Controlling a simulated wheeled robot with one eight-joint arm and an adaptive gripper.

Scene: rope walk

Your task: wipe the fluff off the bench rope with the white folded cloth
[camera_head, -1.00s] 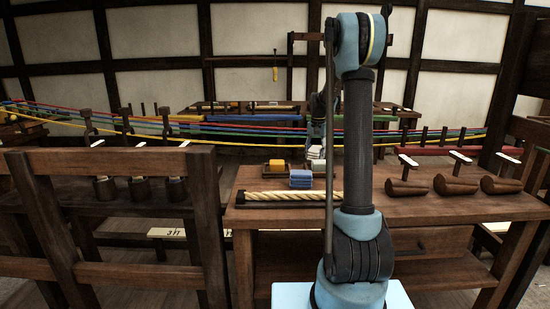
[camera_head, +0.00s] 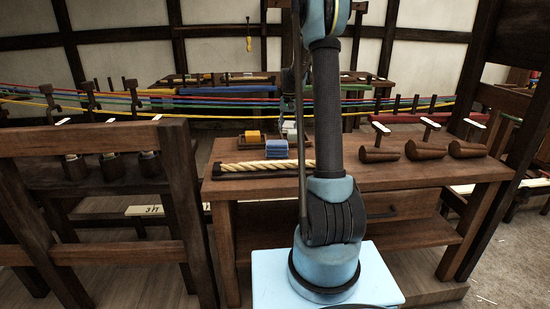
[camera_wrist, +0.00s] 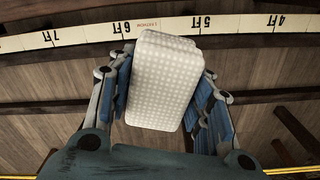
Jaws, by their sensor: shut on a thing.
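The white folded cloth (camera_wrist: 163,78) has a pale dotted pattern and fills the middle of the wrist view. My gripper (camera_wrist: 166,66) is shut on it, with blue-padded fingers on both sides. In the head view a small white shape (camera_head: 289,127), probably the cloth, shows behind my arm; my fingers are hard to make out there. The bench rope (camera_head: 260,166), thick and pale yellow, lies along the bench's near left edge in a dark tray (camera_head: 217,177). My arm hides its right end. Fluff is too small to tell. The cloth appears beyond the rope, apart from it.
A blue folded cloth (camera_head: 276,149) and a yellow block (camera_head: 252,136) sit just behind the rope on the bench (camera_head: 365,180). Dark wooden tools (camera_head: 427,150) stand at the right. Coloured ropes (camera_head: 200,103) stretch across behind. A wooden frame (camera_head: 95,140) stands at left.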

